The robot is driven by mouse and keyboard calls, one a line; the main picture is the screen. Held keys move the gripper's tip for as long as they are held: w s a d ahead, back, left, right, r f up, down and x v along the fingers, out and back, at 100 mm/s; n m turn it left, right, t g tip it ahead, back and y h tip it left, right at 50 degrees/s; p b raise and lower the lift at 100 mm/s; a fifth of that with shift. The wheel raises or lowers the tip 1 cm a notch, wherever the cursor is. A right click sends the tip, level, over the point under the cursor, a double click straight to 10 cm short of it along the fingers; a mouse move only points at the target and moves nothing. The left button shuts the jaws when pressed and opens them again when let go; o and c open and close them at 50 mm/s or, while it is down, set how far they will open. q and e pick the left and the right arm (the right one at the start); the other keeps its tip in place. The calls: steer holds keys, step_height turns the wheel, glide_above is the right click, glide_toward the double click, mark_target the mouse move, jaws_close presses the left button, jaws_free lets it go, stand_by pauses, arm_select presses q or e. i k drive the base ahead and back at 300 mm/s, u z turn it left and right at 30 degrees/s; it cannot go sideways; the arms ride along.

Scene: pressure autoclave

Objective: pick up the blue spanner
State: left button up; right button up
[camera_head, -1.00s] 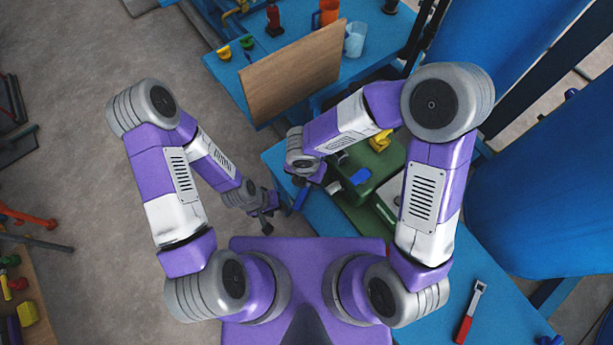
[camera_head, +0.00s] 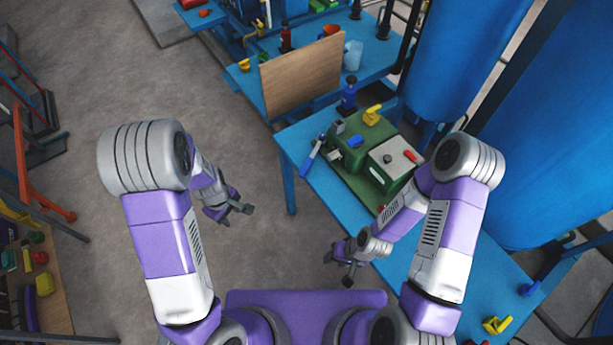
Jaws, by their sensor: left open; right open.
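The blue spanner (camera_head: 311,158) lies at the left edge of the blue table (camera_head: 335,203), beside a green machine. Its handle is blue and one end is pale metal. My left gripper (camera_head: 240,211) is open and empty over the floor, left of the table and apart from the spanner. My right gripper (camera_head: 342,272) is open and empty in front of the table's near-left edge, well below the spanner in the picture.
The green machine (camera_head: 362,160) with a yellow handle (camera_head: 372,115) stands on the table. A wooden board (camera_head: 301,77) stands upright behind. Large blue tanks (camera_head: 463,60) are at the right. A yellow object (camera_head: 497,325) lies at the near right.

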mark_target(306, 166)
steer(key=u, duration=1.4)
steer(key=i, duration=1.7)
steer(key=z, duration=4.3)
